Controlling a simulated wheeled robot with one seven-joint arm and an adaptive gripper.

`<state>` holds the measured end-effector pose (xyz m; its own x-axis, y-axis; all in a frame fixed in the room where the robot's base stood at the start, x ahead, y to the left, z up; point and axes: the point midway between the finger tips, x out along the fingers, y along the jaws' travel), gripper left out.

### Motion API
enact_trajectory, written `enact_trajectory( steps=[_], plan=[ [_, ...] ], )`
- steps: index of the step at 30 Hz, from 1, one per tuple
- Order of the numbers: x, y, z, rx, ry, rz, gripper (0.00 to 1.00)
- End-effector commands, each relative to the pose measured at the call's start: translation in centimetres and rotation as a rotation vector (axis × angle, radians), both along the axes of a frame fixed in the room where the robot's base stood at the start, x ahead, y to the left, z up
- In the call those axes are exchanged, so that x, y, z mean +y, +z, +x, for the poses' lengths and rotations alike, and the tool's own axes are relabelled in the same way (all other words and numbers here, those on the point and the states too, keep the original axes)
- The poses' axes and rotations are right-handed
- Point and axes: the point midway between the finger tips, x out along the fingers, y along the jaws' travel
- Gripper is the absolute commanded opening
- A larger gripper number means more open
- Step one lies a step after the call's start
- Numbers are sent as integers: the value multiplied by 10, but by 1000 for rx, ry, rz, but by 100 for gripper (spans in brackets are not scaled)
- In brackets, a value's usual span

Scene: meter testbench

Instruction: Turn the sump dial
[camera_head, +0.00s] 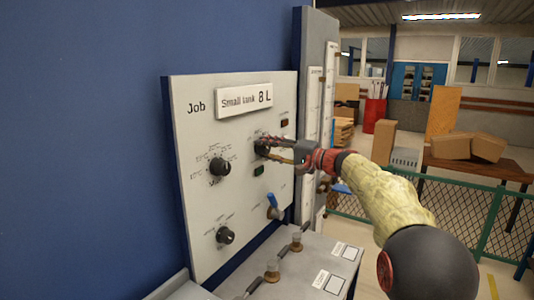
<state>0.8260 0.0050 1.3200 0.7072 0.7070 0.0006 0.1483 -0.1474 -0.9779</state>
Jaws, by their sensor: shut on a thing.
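A white panel (190,135) stands upright at the left, with a "Job" label and a plate (244,101) reading "Small tank 8 L". It carries three black dials: a middle-left dial (220,167), a lower dial (226,236) and an upper-right dial (261,150). Their small labels are too small to read, so I cannot tell which is the sump dial. My gripper (266,149) reaches in from the right and is shut on the upper-right dial. Its fingers partly hide that dial and its markings.
A blue-handled valve (272,204) sits low on the panel, below my gripper. A grey bench (300,272) with brass fittings stands in front. A tall grey column with gauges (315,60) rises right of the panel. A green fence (480,215) is behind my arm.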

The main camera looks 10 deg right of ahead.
Motion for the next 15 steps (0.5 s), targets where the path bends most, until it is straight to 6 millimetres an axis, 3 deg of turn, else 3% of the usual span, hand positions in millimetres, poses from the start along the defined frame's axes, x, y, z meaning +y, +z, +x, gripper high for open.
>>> enact_trajectory(
  steps=[9, 10, 15],
  plan=[
    [0, -3, 0, 2, 1, -2, 6],
    [0, -3, 0, 2, 1, -2, 32],
    [0, -2, 0, 2, 1, -2, 42]
  ],
)
